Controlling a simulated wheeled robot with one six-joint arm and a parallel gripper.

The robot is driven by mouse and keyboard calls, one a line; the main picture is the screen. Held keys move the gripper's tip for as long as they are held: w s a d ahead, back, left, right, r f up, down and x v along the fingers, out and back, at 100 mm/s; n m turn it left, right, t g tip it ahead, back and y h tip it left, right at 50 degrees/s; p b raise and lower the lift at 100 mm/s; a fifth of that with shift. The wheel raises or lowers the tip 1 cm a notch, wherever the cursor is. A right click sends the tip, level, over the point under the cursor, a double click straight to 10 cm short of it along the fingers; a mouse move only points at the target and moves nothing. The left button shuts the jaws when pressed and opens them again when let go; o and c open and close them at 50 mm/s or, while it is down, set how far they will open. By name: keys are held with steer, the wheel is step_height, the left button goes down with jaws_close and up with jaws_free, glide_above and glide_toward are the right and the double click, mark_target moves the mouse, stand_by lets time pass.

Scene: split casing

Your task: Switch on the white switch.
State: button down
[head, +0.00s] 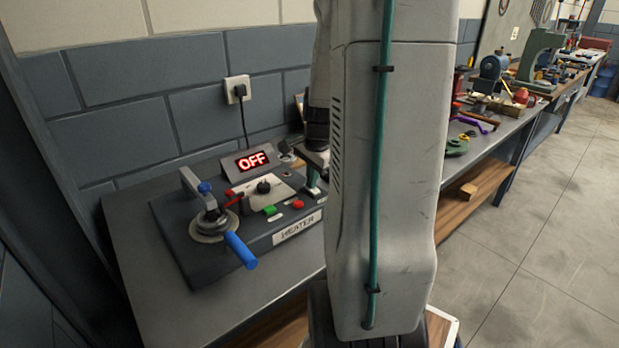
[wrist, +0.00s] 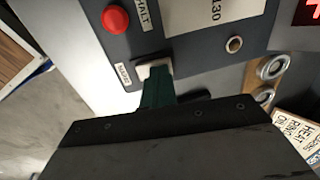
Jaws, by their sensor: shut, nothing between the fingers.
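The white switch (wrist: 143,71) shows in the wrist view on the dark panel of the heater box, beside a small label and below a red button (wrist: 115,19). My gripper (wrist: 157,76) is shut and empty, its green fingertips over the switch and hiding part of it. I cannot tell whether they touch it, nor which way the switch is set. In the head view my gripper (head: 313,190) points down at the right end of the heater box (head: 200,262). The display (head: 252,161) on the box reads OFF in red.
A clamp with a blue handle (head: 240,250) stands on the left of the box. A green button (head: 270,210) and a black knob (head: 264,187) lie left of my gripper. My arm hides the bench's middle. In the wrist view, metal rings (wrist: 272,67) lie at the right.

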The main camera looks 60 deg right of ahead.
mark_target(317, 193)
steer(key=shift+s+a, duration=0.15)
steer(key=shift+s, duration=0.4)
step_height(317, 193, up, 14)
steer(key=s, duration=0.2)
steer(key=shift+s+a, duration=0.25)
steer(key=shift+a, duration=0.1)
steer(key=shift+f, duration=0.1)
steer(key=shift+w+t, duration=0.3)
steer(key=shift+w, duration=0.35)
